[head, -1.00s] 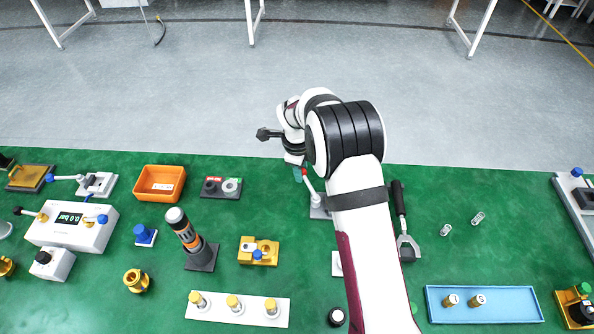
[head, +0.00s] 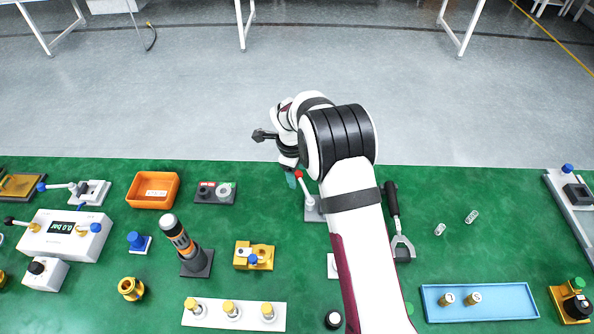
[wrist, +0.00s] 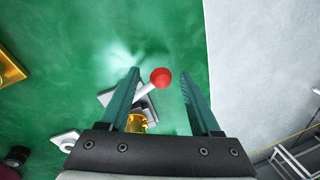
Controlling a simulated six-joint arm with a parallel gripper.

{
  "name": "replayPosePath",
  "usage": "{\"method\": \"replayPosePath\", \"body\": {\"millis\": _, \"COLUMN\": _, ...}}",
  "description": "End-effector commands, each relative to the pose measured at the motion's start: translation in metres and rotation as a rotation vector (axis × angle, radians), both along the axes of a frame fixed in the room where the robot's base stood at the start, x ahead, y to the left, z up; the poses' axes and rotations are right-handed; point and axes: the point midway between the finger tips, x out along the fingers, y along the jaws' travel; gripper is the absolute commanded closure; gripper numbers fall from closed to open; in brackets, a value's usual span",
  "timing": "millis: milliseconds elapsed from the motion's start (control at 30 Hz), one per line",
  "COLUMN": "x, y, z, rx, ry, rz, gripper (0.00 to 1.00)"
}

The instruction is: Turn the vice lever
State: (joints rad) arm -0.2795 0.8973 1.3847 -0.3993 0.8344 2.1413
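The lever has a red ball knob (head: 299,174) on a pale rod rising from a small grey-white base (head: 313,208) near the far edge of the green table. My arm partly covers that base. My gripper (head: 291,180) is beside the knob, its teal fingers pointing down and partly hidden behind my wrist. In the wrist view my gripper (wrist: 160,76) is open. The red knob (wrist: 161,78) shows between its two teal fingers, with the rod running down-left to the dark and grey base. I cannot tell whether either finger touches the knob.
A portafilter-like tool (head: 392,205) with a black handle lies right of my arm. A yellow fixture with a blue knob (head: 253,256), an orange bin (head: 153,204) and a black fixture (head: 214,196) stand to the left. A blue tray (head: 510,303) lies front right.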

Motion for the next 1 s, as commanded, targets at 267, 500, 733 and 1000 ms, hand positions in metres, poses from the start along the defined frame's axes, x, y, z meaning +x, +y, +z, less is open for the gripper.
{"method": "replayPosePath", "body": {"millis": 267, "x": 0.0, "y": 0.001, "z": 0.005, "rx": 0.001, "ry": -0.003, "rz": 0.001, "gripper": 0.36}}
{"method": "replayPosePath", "body": {"millis": 500, "x": -0.01, "y": 0.006, "z": 0.063, "rx": 0.003, "ry": -0.006, "rz": 0.002, "gripper": 0.36}}
{"method": "replayPosePath", "body": {"millis": 733, "x": -0.023, "y": 0.01, "z": 0.129, "rx": 0.003, "ry": -0.004, "rz": 0.001, "gripper": 0.36}}
{"method": "replayPosePath", "body": {"millis": 1000, "x": -0.028, "y": 0.012, "z": 0.155, "rx": 0.001, "ry": 0.0, "rz": 0.0, "gripper": 0.36}}
